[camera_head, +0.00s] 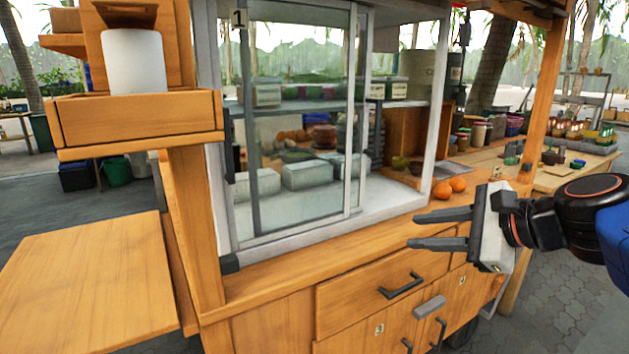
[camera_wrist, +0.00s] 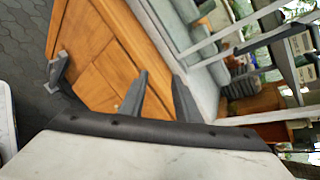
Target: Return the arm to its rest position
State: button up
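My gripper (camera_head: 440,228) is at the right of the head view, held out in front of the wooden cart's counter and drawers. Its two dark fingers point left and are apart, with nothing between them. In the wrist view the two fingers (camera_wrist: 160,97) also show spread and empty, with the cart's wooden front beyond them. My arm comes in from the right edge of the head view.
The wooden cart (camera_head: 265,290) has a glass case (camera_head: 300,130), a drawer with a dark handle (camera_head: 400,286) and cupboard doors below. Two oranges (camera_head: 450,187) lie on the counter behind my gripper. A wooden side shelf (camera_head: 95,280) juts out at left. Paved floor (camera_head: 565,310) is clear at lower right.

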jog(key=s+d+f+n+g+h, duration=0.2)
jog(key=s+d+f+n+h, duration=0.2)
jog(key=f+n, duration=0.5)
jog(key=s+d+f+n+g+h, duration=0.3)
jog(key=s+d+f+n, duration=0.1)
jog(key=s+f+n, duration=0.4)
notch_tip(320, 180, down, 3)
jog(key=n, duration=0.2)
jog(key=shift+s+r+n+h, duration=0.15)
jog(key=shift+s+n+h, duration=0.15)
jog(key=shift+s+h, duration=0.1)
